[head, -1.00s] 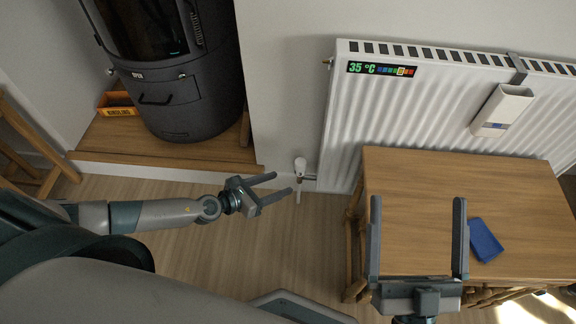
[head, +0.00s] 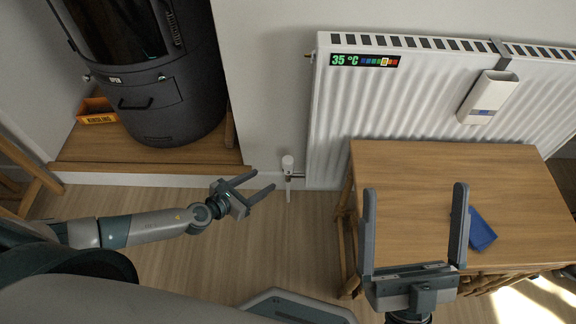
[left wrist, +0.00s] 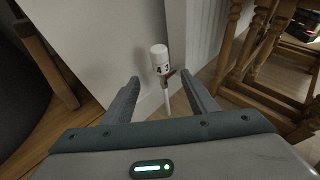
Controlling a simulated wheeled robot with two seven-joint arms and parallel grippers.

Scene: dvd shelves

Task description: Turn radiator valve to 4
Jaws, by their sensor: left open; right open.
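The white radiator valve (head: 288,163) stands upright at the radiator's lower left corner, close to the wall. In the left wrist view the valve (left wrist: 159,60) is ahead, between the lines of the two fingers, with dark numerals on it; one looks like a 3. My left gripper (head: 265,181) is open and empty, just left of and below the valve, apart from it. Its fingers (left wrist: 165,92) also show in the left wrist view. My right gripper (head: 415,190) is open and empty, in front of the wooden table. The white radiator (head: 330,120) carries a display reading 35 °C.
A wooden table (head: 400,165) with a blue object (head: 481,232) stands right of the valve. A dark stove (head: 165,110) stands on a wooden platform (head: 90,146) at left, near an orange box (head: 97,111). Floor before the valve is clear.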

